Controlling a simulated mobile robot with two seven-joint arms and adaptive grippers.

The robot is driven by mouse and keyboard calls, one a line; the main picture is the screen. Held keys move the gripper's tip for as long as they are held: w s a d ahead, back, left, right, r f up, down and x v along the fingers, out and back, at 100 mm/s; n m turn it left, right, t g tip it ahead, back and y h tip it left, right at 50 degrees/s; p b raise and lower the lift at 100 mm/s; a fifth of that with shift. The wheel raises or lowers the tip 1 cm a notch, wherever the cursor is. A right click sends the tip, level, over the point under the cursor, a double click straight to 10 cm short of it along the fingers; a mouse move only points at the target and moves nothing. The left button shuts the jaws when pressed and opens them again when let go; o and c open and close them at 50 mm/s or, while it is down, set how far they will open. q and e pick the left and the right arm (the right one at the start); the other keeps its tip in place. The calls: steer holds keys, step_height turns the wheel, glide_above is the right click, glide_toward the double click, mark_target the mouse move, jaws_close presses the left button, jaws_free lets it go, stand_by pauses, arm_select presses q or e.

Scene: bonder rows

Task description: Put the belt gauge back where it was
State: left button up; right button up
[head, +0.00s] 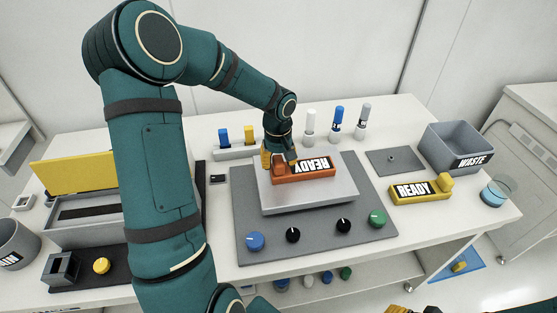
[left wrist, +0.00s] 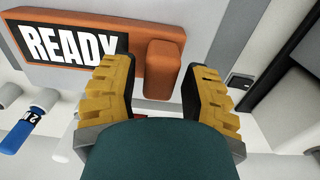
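No object here is labelled belt gauge, so I cannot tell for sure which one it is. An orange block (head: 318,170) marked READY lies on the light plate (head: 315,196), its label upside down in the head view. In the left wrist view it has an orange raised knob (left wrist: 164,68). My left gripper (head: 279,158) is at the block's left end. In the left wrist view its yellow fingers (left wrist: 158,88) are apart, one on each side of the knob, with gaps visible. Only yellow tips of my right gripper (head: 405,310) show at the bottom edge.
A yellow READY block (head: 412,192) lies right of the dark grey mat (head: 255,220), near the WASTE bin (head: 462,140). A holder (head: 236,153) with blue and yellow pieces and several upright markers (head: 337,122) stand behind. A yellow-lidded case (head: 72,172) is left.

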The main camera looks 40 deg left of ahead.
arm_select(q)
steer(key=shift+r, duration=0.1)
steer(key=shift+r, duration=0.2)
step_height(320, 180, up, 12)
steer(key=p, duration=0.1)
steer(key=shift+f+p, duration=0.15)
steer(key=shift+p, duration=0.25)
stand_by(0.5)
